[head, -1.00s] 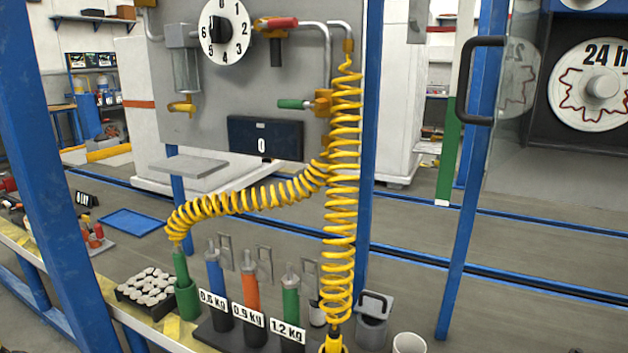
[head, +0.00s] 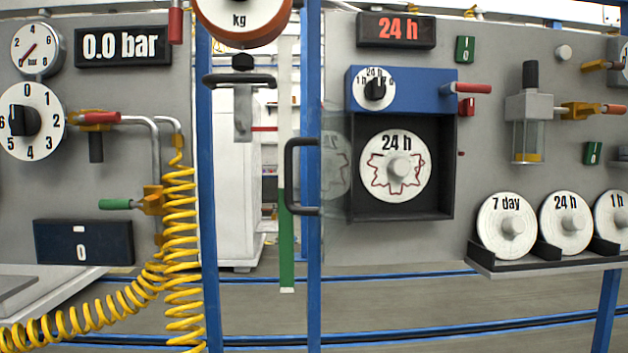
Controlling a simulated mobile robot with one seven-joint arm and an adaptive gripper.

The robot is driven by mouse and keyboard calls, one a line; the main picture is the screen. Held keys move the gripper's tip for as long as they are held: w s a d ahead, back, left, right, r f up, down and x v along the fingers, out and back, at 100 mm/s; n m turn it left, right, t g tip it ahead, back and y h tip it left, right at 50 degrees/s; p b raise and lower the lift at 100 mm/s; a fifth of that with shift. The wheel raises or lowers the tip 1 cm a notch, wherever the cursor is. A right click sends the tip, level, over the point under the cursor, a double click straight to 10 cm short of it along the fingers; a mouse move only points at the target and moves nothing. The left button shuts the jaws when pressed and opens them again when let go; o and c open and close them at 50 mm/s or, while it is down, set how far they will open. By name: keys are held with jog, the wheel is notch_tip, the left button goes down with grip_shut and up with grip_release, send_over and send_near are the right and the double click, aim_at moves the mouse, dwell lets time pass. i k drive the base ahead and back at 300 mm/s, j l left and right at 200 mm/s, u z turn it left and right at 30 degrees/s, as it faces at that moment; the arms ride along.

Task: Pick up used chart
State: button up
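The used chart (head: 381,168), a white disc marked "24 h" with a jagged red trace, sits on a grey hub inside the dark recorder box (head: 434,205) in the head view. The box's glass door (head: 335,165) stands swung open to the left, with a black handle (head: 290,178) on its edge. The front of the chart is uncovered. My gripper is not in view.
Clean charts marked "7 day" (head: 494,246), "24 h" (head: 557,247) and "1 h" (head: 606,238) stand on a shelf (head: 540,264) at lower right. A blue unit (head: 418,77) with a dial tops the box. A yellow coiled hose (head: 178,270) hangs left.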

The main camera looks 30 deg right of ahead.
aim_at(390, 166)
jog(key=i+j, duration=0.15)
jog(key=j, duration=0.25)
jog(key=i+j, duration=0.1)
jog(key=j, duration=0.25)
jog(key=i+j, duration=0.15)
jog(key=j, duration=0.25)
jog(key=i+j+z, duration=0.1)
jog(key=j+z, duration=0.2)
jog(key=z, duration=0.15)
jog(key=j+z, duration=0.45)
jog(key=l+z, duration=0.1)
jog(key=z, duration=0.8)
jog(key=i+l+z, duration=0.1)
jog(key=z, duration=0.3)
jog(key=i+z, duration=0.2)
jog(key=z, duration=0.25)
jog(key=i+z, duration=0.15)
jog(key=z, duration=0.25)
